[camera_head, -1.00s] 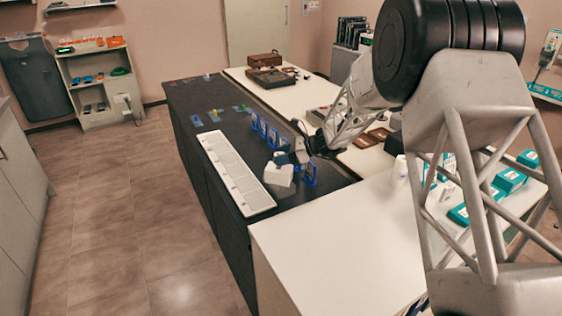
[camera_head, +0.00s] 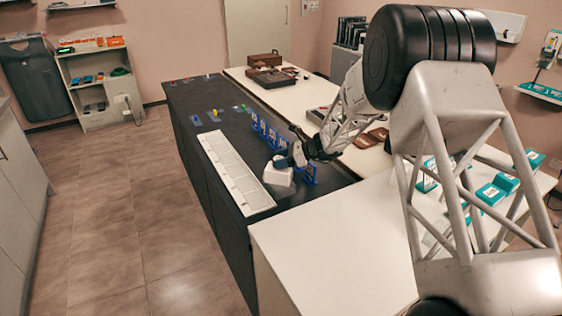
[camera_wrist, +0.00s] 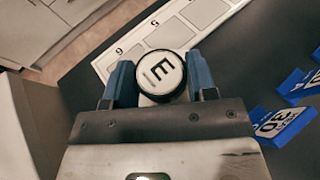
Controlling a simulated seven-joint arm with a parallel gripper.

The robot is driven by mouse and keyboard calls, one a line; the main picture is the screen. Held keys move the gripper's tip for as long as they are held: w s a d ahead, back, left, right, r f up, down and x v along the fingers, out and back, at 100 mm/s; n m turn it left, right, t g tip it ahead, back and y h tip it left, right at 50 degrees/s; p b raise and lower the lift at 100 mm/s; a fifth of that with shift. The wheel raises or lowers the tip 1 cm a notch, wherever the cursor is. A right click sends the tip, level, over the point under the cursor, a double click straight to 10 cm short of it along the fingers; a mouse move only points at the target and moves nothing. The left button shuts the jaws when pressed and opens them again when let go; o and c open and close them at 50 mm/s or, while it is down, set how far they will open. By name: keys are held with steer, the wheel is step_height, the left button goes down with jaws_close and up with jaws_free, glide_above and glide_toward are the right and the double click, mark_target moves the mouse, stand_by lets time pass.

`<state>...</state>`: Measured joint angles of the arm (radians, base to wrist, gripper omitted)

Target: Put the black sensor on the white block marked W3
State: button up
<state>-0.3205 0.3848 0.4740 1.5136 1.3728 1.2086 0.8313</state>
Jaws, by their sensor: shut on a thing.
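My gripper (camera_wrist: 161,84) is shut on a round piece (camera_wrist: 160,71) with a black rim and a white face marked E. The two blue fingers lie on either side of it. In the head view my gripper (camera_head: 288,160) is over the right side of the near end of the white strip, beside a white block-like thing (camera_head: 279,176). I cannot tell there whether this white thing is held or standing. I cannot tell whether the round piece is the black sensor. No W3 mark is readable.
A long white strip (camera_head: 226,162) of numbered fields lies on the dark counter (camera_head: 195,128); 5 and 6 show in the wrist view. Blue numbered stands (camera_head: 263,130) line its right side, one (camera_wrist: 281,124) near my gripper. A pale table (camera_head: 330,250) stands in front.

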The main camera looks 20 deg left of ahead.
steer(key=shift+f, duration=0.3)
steer(key=shift+f, duration=0.15)
steer(key=o, duration=1)
steer(key=shift+c, duration=0.2)
steer(key=v, duration=1.2)
steer(key=shift+r, duration=0.25)
